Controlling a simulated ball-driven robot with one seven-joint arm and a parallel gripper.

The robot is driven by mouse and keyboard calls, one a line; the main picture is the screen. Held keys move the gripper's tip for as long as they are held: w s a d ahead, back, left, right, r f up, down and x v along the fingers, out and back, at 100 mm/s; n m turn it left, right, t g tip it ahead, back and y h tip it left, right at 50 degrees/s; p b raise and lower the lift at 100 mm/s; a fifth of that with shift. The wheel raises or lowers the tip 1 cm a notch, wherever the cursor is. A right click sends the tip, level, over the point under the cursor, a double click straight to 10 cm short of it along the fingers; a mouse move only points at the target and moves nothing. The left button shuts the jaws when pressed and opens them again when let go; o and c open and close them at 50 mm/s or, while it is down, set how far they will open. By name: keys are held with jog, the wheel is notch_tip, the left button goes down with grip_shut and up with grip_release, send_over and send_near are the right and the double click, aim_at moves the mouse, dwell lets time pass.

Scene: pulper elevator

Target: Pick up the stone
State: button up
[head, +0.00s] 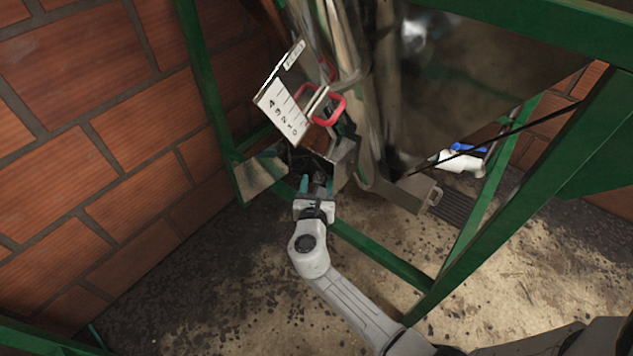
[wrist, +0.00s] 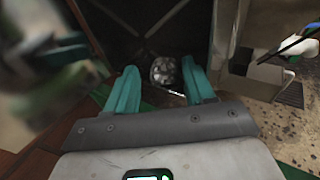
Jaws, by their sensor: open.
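The stone (wrist: 163,70) is a small, grey, mottled lump in the wrist view. It lies in a dark, metal-walled recess, just beyond and between my fingertips. My gripper (wrist: 160,80) is open, with a teal finger on either side of the line to the stone. I cannot tell whether the fingers touch it. In the head view my gripper (head: 318,184) reaches into the dark opening of the metal chute under the machine. The stone cannot be made out there.
Green frame bars (head: 380,255) cross near my arm. A tilted scale plate (head: 282,105) and a red handle (head: 327,105) sit above the opening. A white valve with a blue lever (head: 462,160) is at right. A brick wall (head: 100,130) stands at left.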

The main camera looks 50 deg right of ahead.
jog(key=p+v, duration=0.1)
jog(key=v, duration=0.9)
jog(key=shift+p, duration=0.4)
jog(key=shift+c, duration=0.5)
